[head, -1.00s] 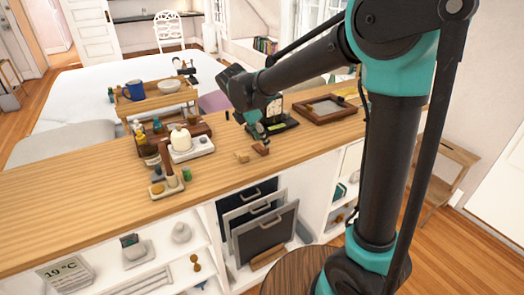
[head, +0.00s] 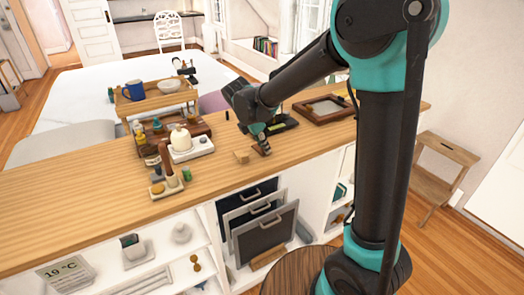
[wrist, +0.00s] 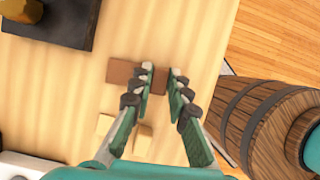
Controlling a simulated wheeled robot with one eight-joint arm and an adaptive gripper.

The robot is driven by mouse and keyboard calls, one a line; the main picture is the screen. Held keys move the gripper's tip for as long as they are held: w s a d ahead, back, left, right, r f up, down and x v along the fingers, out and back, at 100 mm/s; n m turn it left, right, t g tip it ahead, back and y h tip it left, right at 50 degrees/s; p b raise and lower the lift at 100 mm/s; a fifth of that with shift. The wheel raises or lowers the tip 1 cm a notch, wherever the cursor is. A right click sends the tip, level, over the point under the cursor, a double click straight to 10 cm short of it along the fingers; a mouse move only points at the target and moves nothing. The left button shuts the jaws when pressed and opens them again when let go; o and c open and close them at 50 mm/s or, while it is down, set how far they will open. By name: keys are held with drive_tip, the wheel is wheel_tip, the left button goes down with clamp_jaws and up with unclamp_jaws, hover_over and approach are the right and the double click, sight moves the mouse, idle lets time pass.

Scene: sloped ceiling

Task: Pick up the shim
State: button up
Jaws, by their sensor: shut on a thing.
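A flat brown wooden piece, which I take to be the shim (wrist: 122,72), lies across my fingertips in the wrist view. In the head view the shim (head: 264,151) is a small brown shape at the counter's front part, under my gripper (head: 259,140). In the wrist view my gripper (wrist: 161,78) is shut on it, with one finger on each side and part of it between the tips. It is at or close to the counter top; I cannot tell if it is clear of it. A pale wooden block (head: 241,156) sits just left; it also shows in the wrist view (wrist: 143,142), partly behind a finger.
The wooden counter (head: 80,205) has a bare stretch at left. A black stand (head: 284,124) and a brown frame (head: 325,109) stand behind my gripper. A white kettle-like item (head: 181,139), bottles and a green piece (head: 186,174) stand to the left.

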drive_tip(key=shift+r, duration=0.1)
wheel_tip(320, 180, up, 20)
idle(0.6)
